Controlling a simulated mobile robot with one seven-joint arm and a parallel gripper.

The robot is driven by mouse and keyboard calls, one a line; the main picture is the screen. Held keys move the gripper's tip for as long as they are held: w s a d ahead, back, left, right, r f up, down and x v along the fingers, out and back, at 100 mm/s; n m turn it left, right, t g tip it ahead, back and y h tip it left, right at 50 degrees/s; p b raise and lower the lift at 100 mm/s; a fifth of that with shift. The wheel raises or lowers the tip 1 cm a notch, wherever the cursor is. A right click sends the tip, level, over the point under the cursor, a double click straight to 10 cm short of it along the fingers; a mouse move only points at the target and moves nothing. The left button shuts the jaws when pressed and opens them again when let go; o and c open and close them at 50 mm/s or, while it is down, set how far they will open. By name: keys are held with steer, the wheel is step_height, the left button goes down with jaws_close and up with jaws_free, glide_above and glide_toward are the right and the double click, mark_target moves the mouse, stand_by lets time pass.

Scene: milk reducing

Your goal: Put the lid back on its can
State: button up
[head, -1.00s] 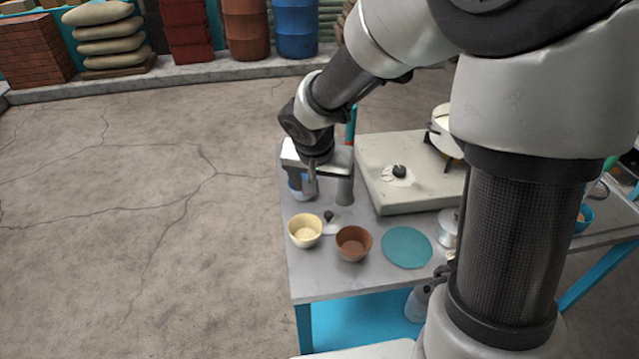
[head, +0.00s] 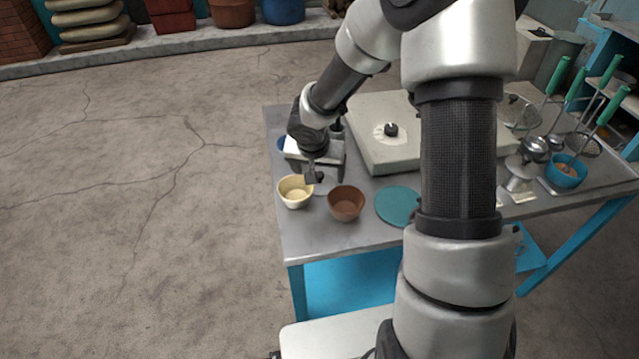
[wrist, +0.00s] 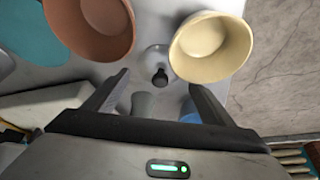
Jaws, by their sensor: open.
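The lid (wrist: 154,54) is a pale disc with a black knob, lying on the table between the two bowls. In the wrist view, my gripper (wrist: 158,83) is open, with its fingertips on either side of the knob and not closed on it. In the head view, my gripper (head: 316,176) is low over the table behind the bowls and hides much of the lid. A grey cylinder (wrist: 142,103) and a blue object (wrist: 190,117) show beyond the lid, partly hidden by my gripper. I cannot tell which one is the can.
A cream bowl (head: 294,191) and a brown bowl (head: 346,203) stand close to the lid. A teal disc (head: 397,205) lies to their right. A pale stove block (head: 385,155) stands behind. Green-handled ladles and a blue bowl (head: 566,172) are at the right.

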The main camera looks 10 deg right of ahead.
steer(key=shift+w+d+f, duration=0.1)
steer(key=shift+w+f, duration=0.1)
steer(key=shift+f, duration=0.45)
steer(key=c, duration=1.3)
steer(key=shift+s, duration=0.15)
steer(key=shift+c, duration=0.5)
steer(key=shift+s+f, duration=0.1)
steer(key=shift+f, duration=0.05)
steer(key=shift+c, duration=0.5)
steer(key=shift+r, duration=0.65)
jaws_close()
steer(key=d, duration=0.4)
steer(key=shift+d, duration=0.15)
step_height(320, 180, up, 14)
steer(key=p, duration=0.5)
steer(key=s+a+r+n+y+p, duration=0.1)
steer(key=s+a+r+n+p, duration=0.2)
steer(key=s+p, duration=0.6)
steer(key=shift+s+a+r+n+t+y, duration=0.15)
steer(key=shift+s+r+n+t+y, duration=0.25)
steer(key=shift+n, duration=0.3)
